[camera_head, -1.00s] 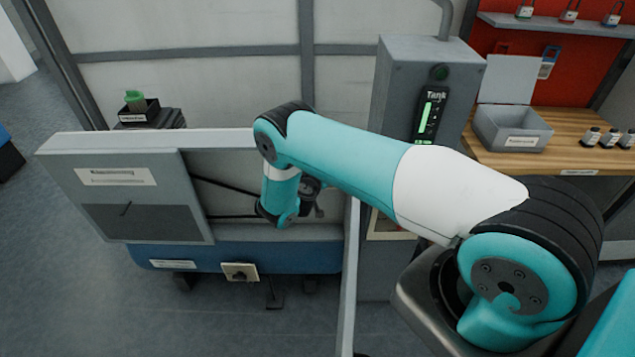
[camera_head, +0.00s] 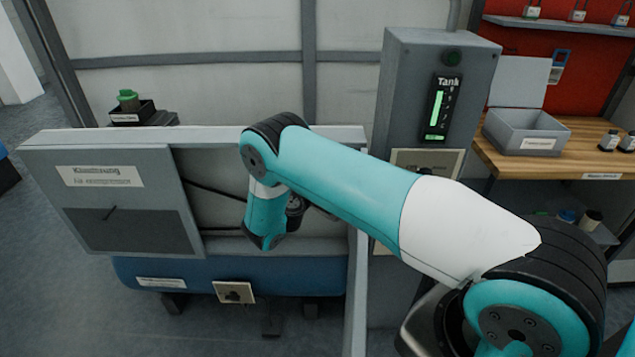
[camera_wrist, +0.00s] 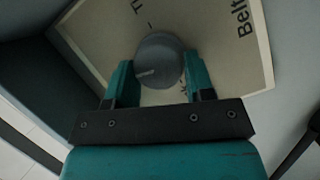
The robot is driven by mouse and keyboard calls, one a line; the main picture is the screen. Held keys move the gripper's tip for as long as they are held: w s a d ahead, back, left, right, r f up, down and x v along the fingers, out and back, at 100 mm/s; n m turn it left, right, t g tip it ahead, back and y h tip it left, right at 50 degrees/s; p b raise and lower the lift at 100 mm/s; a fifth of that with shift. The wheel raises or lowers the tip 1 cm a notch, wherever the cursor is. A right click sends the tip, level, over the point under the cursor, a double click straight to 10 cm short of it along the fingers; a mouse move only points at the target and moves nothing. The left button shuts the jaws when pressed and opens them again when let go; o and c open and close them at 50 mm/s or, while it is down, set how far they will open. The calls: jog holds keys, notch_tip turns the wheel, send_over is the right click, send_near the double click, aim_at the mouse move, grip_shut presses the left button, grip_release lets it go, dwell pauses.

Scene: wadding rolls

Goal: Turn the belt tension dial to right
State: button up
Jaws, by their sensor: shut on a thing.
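The belt tension dial (camera_wrist: 158,56) is a round grey knob with a pale pointer line, in the wrist view. It sits on a cream plate (camera_wrist: 222,55) whose printed word starting "Belt" is partly cut off. My gripper (camera_wrist: 160,84) has its two teal fingers on either side of the knob, shut on it. In the head view my arm reaches into the machine's open bay (camera_head: 222,170).
A grey hinged panel (camera_head: 115,165) stands left of the bay. Another cream plate with a dark knob (camera_head: 234,292) is on the blue base (camera_head: 300,280). The grey Tank cabinet (camera_head: 408,90) stands right of the bay, beside a wooden bench (camera_head: 490,155) with a grey box (camera_head: 525,130).

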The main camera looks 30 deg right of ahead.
dwell(0.5)
jog(key=o, duration=0.9)
jog(key=shift+a, duration=0.1)
